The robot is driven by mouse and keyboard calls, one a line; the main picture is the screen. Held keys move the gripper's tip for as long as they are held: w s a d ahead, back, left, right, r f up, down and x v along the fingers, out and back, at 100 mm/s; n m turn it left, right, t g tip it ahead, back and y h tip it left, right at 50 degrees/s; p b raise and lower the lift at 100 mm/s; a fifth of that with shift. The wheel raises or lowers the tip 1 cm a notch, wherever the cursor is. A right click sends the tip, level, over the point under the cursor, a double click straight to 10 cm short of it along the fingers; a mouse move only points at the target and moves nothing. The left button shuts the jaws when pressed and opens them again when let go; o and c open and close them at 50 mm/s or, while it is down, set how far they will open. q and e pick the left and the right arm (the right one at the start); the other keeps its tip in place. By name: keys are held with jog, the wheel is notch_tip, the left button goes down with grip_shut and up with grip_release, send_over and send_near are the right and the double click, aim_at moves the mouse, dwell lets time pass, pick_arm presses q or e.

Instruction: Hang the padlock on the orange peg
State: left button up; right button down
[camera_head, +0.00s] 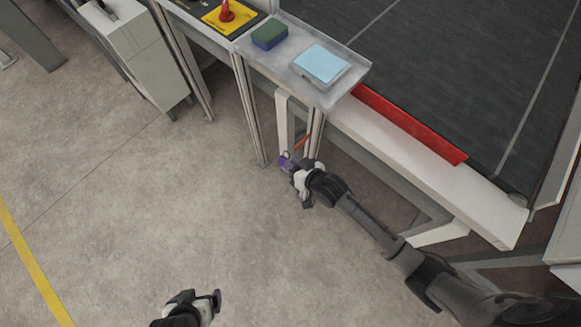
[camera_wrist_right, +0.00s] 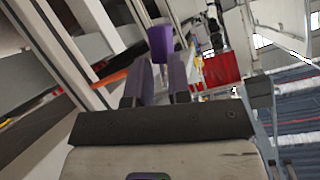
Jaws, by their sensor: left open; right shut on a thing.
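The purple padlock (camera_head: 284,161) is at the tip of my right gripper (camera_head: 290,165), beside the bench leg. The orange peg (camera_head: 303,142) sticks out near the bench leg, a little up and right of the padlock. An orange bar (camera_wrist_right: 108,78), seemingly the peg, shows left of the fingers in the wrist view. The padlock and peg look apart. My left gripper (camera_head: 207,304) is open and empty over the floor.
A grey tray (camera_head: 359,72) above the peg holds a green-blue sponge (camera_head: 270,34) and a light blue cloth stack (camera_head: 321,63). A red strip (camera_head: 410,125) edges the dark conveyor (camera_head: 450,70). Frame legs stand close to the right gripper.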

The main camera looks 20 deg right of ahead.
jog(key=w+d+f+n+t+h+b, duration=0.1)
jog(key=w+d+f+n+b, duration=0.1)
jog(key=w+d+b, duration=0.2)
jog(key=shift+d+f+h+b, duration=0.3)
jog(key=shift+d+b, duration=0.45)
jog(key=shift+d, duration=0.7)
dwell(0.4)
jog(key=shift+d, duration=0.1)
dwell(0.4)
jog(key=c, duration=1)
grip_release()
